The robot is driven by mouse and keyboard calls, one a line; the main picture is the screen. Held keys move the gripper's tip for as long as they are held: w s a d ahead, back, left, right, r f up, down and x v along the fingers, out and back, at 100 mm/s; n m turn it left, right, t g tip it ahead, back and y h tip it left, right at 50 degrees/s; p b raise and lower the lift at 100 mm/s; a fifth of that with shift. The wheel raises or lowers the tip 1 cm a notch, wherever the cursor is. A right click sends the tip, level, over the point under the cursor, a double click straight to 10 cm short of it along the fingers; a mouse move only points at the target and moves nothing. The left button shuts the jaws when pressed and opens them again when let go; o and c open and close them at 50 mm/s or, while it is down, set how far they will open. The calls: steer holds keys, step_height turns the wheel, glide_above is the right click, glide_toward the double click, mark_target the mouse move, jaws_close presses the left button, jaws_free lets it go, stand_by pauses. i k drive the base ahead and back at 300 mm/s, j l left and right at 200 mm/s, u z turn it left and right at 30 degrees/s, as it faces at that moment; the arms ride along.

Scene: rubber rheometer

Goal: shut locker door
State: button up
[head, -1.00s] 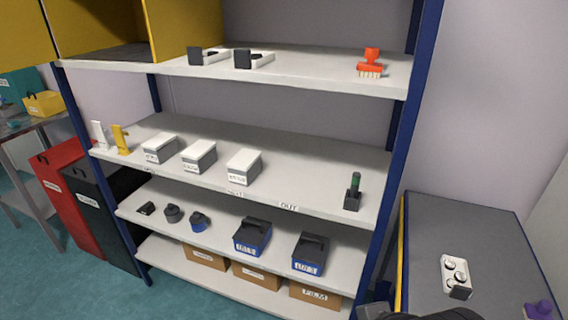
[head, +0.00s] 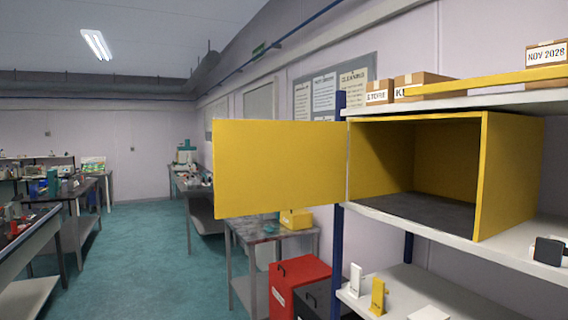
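A yellow locker (head: 512,180) stands on an upper shelf at the right of the head view. Its front is open and its dark inside looks empty. The yellow locker door (head: 280,168) hangs wide open from the locker's left edge and sticks out to the left, past the blue shelf post. No handle can be made out on the side of the door that shows. My gripper is not in the picture.
A blue post (head: 338,225) and a shelf (head: 425,232) hold the locker. Cardboard boxes (head: 420,82) sit above it. A red bin (head: 300,283) and a steel table (head: 262,232) stand below and behind the door. Open teal floor (head: 140,255) lies to the left.

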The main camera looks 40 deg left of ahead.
mark_target(260, 166)
steer(key=i+j+z, duration=0.25)
steer(key=j, duration=1.3)
steer(key=j+z, duration=0.3)
steer(key=j, duration=1.25)
steer(key=k+j+z, duration=0.1)
steer(key=j+z, duration=0.15)
steer(key=j, duration=1.35)
steer(key=k+j+u, duration=0.1)
steer(key=j+u, duration=0.15)
steer(key=u, duration=0.25)
steer(key=j+u, duration=0.3)
steer(key=u, duration=0.2)
steer(key=j+u, duration=0.35)
steer(key=u, duration=0.15)
steer(key=k, duration=0.05)
